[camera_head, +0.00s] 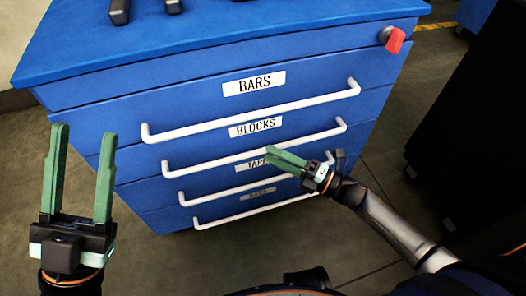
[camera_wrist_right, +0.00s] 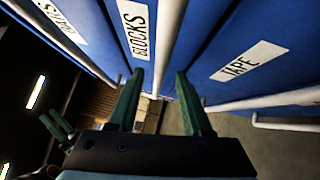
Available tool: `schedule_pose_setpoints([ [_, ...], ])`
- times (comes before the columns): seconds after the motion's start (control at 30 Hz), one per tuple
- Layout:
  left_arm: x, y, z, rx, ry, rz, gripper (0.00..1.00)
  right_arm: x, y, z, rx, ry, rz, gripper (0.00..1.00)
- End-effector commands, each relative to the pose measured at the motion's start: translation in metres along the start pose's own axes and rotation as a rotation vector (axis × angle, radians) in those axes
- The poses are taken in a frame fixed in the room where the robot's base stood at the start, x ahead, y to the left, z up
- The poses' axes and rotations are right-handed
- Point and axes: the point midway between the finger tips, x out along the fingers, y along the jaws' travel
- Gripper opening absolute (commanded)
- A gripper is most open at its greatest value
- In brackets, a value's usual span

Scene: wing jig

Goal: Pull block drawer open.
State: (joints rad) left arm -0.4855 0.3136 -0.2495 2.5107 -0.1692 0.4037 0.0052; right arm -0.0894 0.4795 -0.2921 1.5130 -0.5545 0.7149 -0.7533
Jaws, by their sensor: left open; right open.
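The blocks drawer (camera_head: 210,142) is the second one down in a blue cabinet, under the BARS drawer, with a white BLOCKS label (camera_head: 256,126). It looks shut. Its white bar handle (camera_head: 215,155) runs below the label. My right gripper (camera_head: 284,158) is open with its green fingers at this handle, right of its middle. In the right wrist view, the handle (camera_wrist_right: 168,55) passes between the two open fingertips (camera_wrist_right: 160,74); whether they touch it I cannot tell.
The BARS handle (camera_head: 250,110) is above, and the TAPE handle (camera_head: 215,193) and lowest handle (camera_head: 250,211) are below. A red knob (camera_head: 394,39) is at the upper right corner. Dark objects (camera_head: 145,8) lie on the cabinet top. A dark unit (camera_head: 470,130) stands at right.

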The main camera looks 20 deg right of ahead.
Motion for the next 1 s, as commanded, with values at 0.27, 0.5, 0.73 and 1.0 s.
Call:
schedule_pose_setpoints([
  [0.27, -0.004, 0.003, 0.005, 0.005, -0.004, 0.004, 0.50, 0.033, -0.001, 0.000, 0.001, 0.000, 0.000, 0.50],
  [0.5, -0.004, 0.003, 0.005, 0.006, -0.005, 0.004, 0.50, 0.036, 0.000, 0.000, 0.001, 0.000, -0.001, 0.50],
  [0.73, -0.004, 0.003, 0.005, 0.006, -0.005, 0.004, 0.50, 0.036, 0.000, 0.000, 0.001, 0.000, -0.001, 0.35],
  [1.0, -0.005, 0.003, 0.005, 0.005, -0.006, 0.004, 0.50, 0.035, 0.000, 0.000, 0.001, 0.000, -0.001, 0.05],
])
